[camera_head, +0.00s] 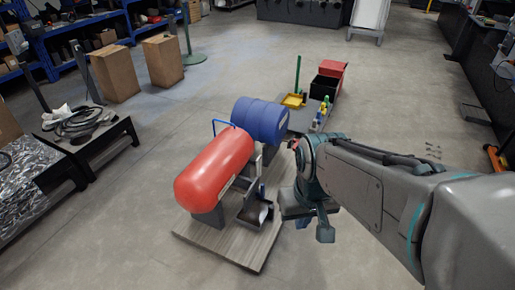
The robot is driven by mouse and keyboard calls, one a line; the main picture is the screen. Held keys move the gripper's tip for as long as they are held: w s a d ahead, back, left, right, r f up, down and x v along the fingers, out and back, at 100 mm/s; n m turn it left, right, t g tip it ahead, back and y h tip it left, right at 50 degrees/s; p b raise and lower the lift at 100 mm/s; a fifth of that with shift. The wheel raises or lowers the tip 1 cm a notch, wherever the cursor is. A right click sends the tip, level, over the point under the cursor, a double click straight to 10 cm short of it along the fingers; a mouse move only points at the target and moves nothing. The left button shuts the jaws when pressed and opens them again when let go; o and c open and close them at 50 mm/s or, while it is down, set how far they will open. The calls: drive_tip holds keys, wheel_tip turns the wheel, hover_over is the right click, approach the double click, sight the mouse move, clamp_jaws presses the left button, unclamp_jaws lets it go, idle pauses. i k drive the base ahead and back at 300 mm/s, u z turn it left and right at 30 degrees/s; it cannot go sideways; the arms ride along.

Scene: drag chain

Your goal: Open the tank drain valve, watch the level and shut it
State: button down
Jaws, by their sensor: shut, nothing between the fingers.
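A red horizontal tank (214,168) rests on a dark stand over a wooden board (225,247) in the middle of the view. An open dark tray (257,213) with something pale in it sits below the tank's right side. Pale and dark fittings (243,185) show along that side, but I cannot make out the drain valve or the level reading. My gripper (325,235) hangs to the right of the tray, apart from it. It is shut and empty.
A blue drum (262,120) lies behind the tank, by a low bench with bottles (322,112), a yellow tray (292,100) and a red box (331,69). Cardboard boxes (115,72) and a cable-laden table (108,138) stand left. Floor at front left is clear.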

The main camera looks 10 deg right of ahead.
sight(262, 194)
drive_tip(key=u, duration=0.05)
drive_tip(key=k, duration=0.55)
drive_tip(key=z, duration=0.15)
drive_tip(key=i, duration=0.9)
drive_tip(key=z, duration=0.65)
drive_tip(key=i, duration=0.45)
drive_tip(key=z, duration=0.25)
